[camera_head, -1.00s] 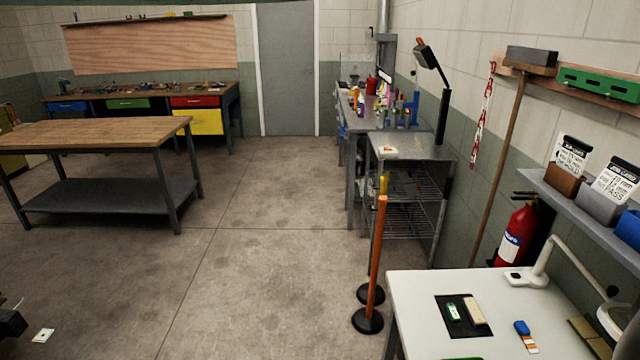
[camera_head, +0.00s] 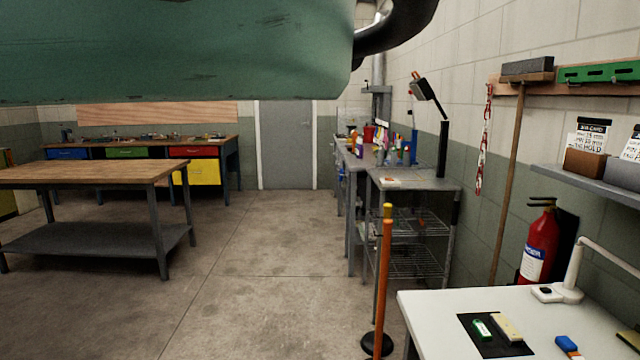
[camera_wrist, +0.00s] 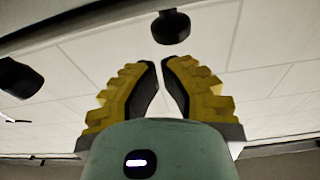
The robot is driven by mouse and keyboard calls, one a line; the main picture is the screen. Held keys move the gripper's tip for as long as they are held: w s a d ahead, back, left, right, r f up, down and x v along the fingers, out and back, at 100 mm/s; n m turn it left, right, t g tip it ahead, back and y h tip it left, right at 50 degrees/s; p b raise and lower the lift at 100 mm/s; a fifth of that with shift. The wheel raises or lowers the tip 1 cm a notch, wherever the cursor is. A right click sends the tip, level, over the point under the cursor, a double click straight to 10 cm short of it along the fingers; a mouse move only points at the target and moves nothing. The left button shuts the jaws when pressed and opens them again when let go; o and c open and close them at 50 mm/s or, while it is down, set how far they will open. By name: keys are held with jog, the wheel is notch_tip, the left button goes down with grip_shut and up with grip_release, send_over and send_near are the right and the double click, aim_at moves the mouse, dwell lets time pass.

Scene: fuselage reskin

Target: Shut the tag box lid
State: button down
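I cannot make out a tag box or its lid for sure in either view. A brown box (camera_head: 584,162) and a grey box (camera_head: 624,172) stand on the wall shelf at the right in the head view, with printed cards above them. My gripper (camera_wrist: 159,64) shows in the wrist view as two yellow stepped fingers with dark inner pads. The fingertips are a little apart, with nothing between them. It points towards pale wall or ceiling panels and touches nothing I can see. The gripper is not in the head view.
My green arm covers the top left of the head view. A white table (camera_head: 445,325) at lower right holds a black mat (camera_head: 468,322) with small items. An orange post (camera_head: 383,285) stands beside it. A wood-topped bench (camera_head: 85,173) stands left; the middle floor is clear.

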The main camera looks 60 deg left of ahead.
jog(key=f+b, duration=0.1)
jog(key=f+t+b, duration=0.1)
jog(key=b, duration=0.1)
jog(key=shift+s+a+h, duration=0.15)
jog(key=shift+s+h, duration=0.15)
jog(key=shift+f+b, duration=0.15)
jog(key=shift+b, duration=0.65)
jog(key=shift+s+a+t+h, duration=0.1)
jog(key=shift+t+h, duration=0.2)
jog(key=shift+t, duration=0.1)
jog(key=shift+b, duration=0.3)
